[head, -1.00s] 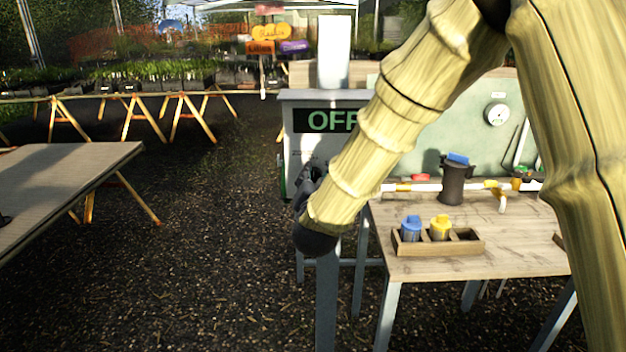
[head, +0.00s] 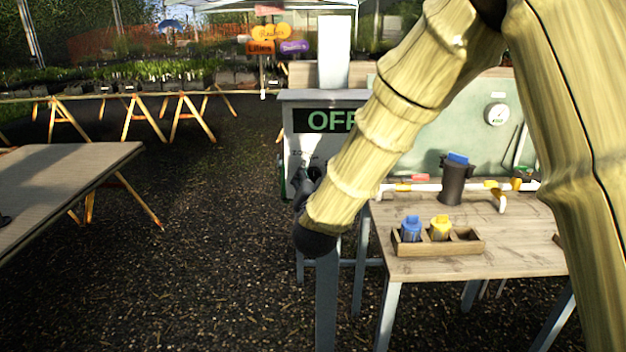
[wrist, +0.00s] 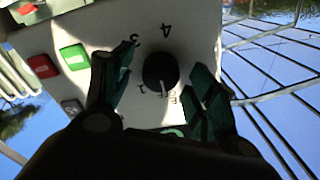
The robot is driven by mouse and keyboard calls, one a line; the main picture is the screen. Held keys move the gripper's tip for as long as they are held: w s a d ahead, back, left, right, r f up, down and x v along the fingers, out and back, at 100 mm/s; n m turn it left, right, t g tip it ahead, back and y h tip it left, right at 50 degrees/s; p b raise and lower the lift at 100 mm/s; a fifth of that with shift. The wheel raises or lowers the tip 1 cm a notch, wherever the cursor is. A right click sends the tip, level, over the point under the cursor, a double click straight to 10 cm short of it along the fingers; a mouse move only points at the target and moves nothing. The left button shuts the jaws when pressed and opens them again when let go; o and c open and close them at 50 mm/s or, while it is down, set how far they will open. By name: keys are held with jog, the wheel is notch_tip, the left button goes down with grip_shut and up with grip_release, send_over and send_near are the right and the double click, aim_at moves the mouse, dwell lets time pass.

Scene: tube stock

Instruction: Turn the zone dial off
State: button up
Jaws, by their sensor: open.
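The zone dial (wrist: 160,71) is a round black knob with a white pointer line, on a pale panel in the wrist view. Digits 1, 3 and 4 show around it, upside down or tilted. The pointer aims down the picture, near a partly shadowed label beside the 1; I cannot read that label surely. My gripper (wrist: 167,64) is open, one dark green finger on each side of the dial; contact cannot be told. In the head view my gripper (head: 304,185) is at the front of the grey control box (head: 296,130), whose display (head: 330,120) reads OFF, partly behind my arm.
A red button (wrist: 43,66) and a green button (wrist: 75,57) sit left of the dial. In the head view a wooden table (head: 440,265) with a bottle rack (head: 440,247) stands right of the box. Another table (head: 70,180) stands left, with open gravel between.

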jog(key=shift+s, duration=0.1)
jog(key=s, duration=1.1)
jog(key=shift+s, duration=0.4)
jog(key=shift+f, duration=0.1)
jog(key=s+d+f+n+g, duration=0.1)
jog(key=s+d+f+g, duration=0.25)
jog(key=f, duration=0.85)
jog(key=s+d+f+n+g, duration=0.1)
jog(key=s+d+f+g, duration=0.25)
jog(key=f, duration=0.85)
jog(key=s+d+f+n+g, duration=0.15)
jog(key=s+d+f, duration=0.25)
jog(key=f, duration=0.8)
jog(key=s+d+f+g, duration=0.3)
jog(key=s+f, duration=0.2)
jog(key=s, duration=0.4)
jog(key=s+d+f+n+g, duration=0.1)
jog(key=s+d+f+g, duration=0.2)
jog(key=s+f, duration=0.3)
jog(key=s+d+f+n+g, duration=0.1)
jog(key=s+d+f+g, duration=0.2)
jog(key=s, duration=1)
notch_tip(320, 180, down, 3)
jog(key=shift+s+d+f, duration=0.15)
jog(key=shift+s+d, duration=0.1)
jog(key=shift+d, duration=0.85)
jog(key=shift+g, duration=0.25)
